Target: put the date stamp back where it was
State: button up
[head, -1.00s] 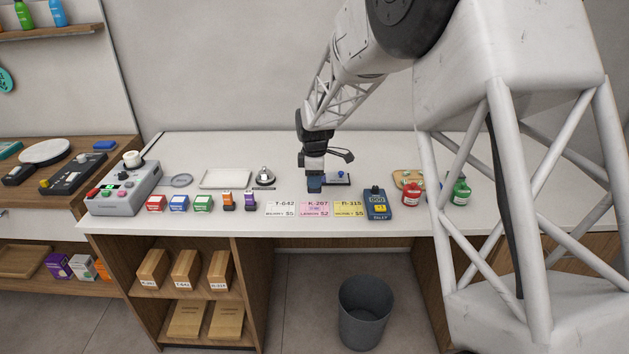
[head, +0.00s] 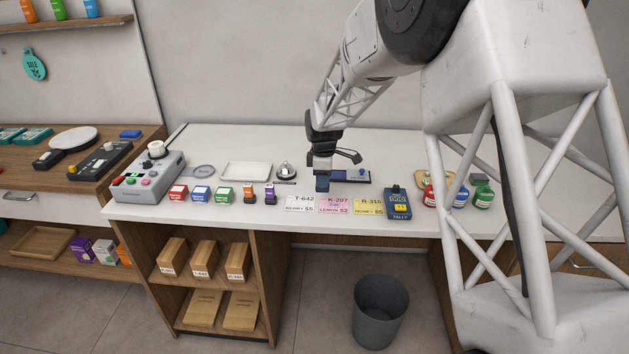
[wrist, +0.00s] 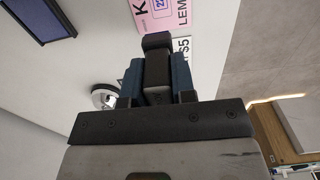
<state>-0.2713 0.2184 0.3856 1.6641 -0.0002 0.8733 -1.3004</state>
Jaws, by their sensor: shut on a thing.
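My gripper (head: 322,172) is shut on a dark blue block with a dark grey middle, which I take to be the date stamp (head: 322,184). It is upright, low over the counter, behind the price cards T-642 (head: 300,203) and K-207 (head: 335,204). I cannot tell whether its bottom touches the counter. In the wrist view the stamp (wrist: 181,76) fills the space between the fingers and partly covers the pink K-207 card (wrist: 180,14). A dark-rimmed blue ink pad (head: 352,176) lies just right of my gripper; the wrist view shows it at top left (wrist: 40,15).
An orange stamp (head: 250,194) and a purple stamp (head: 270,193) stand to the left, beside red, blue and green boxes. A silver bell (head: 286,172) and a white tray (head: 246,172) are behind them. A blue tally counter (head: 398,203) stands right of the yellow card (head: 369,207).

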jog(key=shift+a+f, duration=0.1)
jog(key=shift+a, duration=0.15)
jog(key=shift+w+a+f, duration=0.25)
jog(key=shift+w+a, duration=0.45)
jog(key=shift+w, duration=1.85)
jog(key=shift+w+a+f, duration=0.25)
jog(key=shift+w+a, duration=0.45)
jog(key=shift+w, duration=1.9)
jog(key=shift+w+a+f, duration=0.25)
jog(key=shift+w+a, duration=0.45)
jog(key=shift+w, duration=1.85)
jog(key=shift+f, duration=1.75)
